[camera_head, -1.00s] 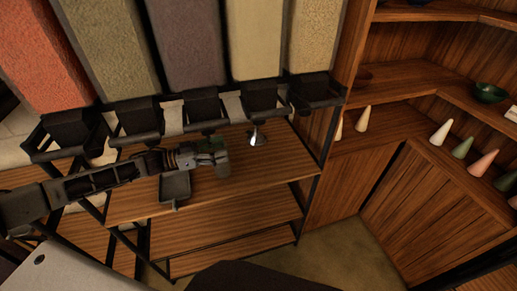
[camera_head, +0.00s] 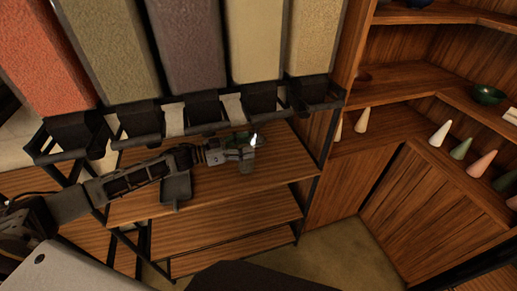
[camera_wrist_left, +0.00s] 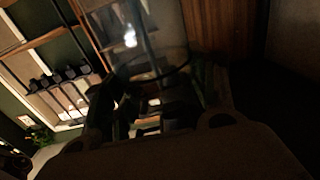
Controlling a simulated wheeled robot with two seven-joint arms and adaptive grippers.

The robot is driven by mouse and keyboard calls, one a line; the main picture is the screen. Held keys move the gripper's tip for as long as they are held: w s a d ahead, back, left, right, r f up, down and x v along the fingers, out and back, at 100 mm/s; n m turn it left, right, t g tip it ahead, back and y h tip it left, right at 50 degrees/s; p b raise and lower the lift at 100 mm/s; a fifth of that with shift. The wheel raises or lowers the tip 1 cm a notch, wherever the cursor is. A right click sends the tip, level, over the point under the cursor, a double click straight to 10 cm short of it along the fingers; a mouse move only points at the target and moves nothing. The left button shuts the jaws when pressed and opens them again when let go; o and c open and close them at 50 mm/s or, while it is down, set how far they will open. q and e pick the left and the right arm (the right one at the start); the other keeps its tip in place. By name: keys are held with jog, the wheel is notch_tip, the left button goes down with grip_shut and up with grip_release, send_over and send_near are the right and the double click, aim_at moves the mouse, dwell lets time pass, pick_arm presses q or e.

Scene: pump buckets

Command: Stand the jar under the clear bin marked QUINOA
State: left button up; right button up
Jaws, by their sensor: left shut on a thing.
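My left gripper (camera_head: 247,153) is shut on a clear glass jar (camera_head: 252,140), just in front of the row of bins. The jar is small and partly hidden by the fingers, with a bright glint on its right side. In the left wrist view its curved glass edge (camera_wrist_left: 152,73) shows dimly in front of the camera. Several tall bins stand in a row above, filled orange-red (camera_head: 40,62), olive (camera_head: 105,50), purple-grey (camera_head: 185,45), yellowish (camera_head: 253,40) and tan (camera_head: 310,38). Each has a black outlet below. I cannot read any label, so QUINOA is not identifiable. My right gripper is out of view.
A wooden shelf (camera_head: 245,176) on a black frame lies below the bins, with lower shelves (camera_head: 250,217) under it. A wooden corner unit at right holds several small cones (camera_head: 440,133) and a green bowl (camera_head: 488,94). The shelf right of the gripper is clear.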

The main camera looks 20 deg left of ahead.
aim_at(253, 143)
pick_arm(q)
jog(key=shift+p+x, duration=0.35)
jog(key=shift+x, duration=2.25)
jog(key=shift+f, duration=1.85)
jog(key=o, duration=1.6)
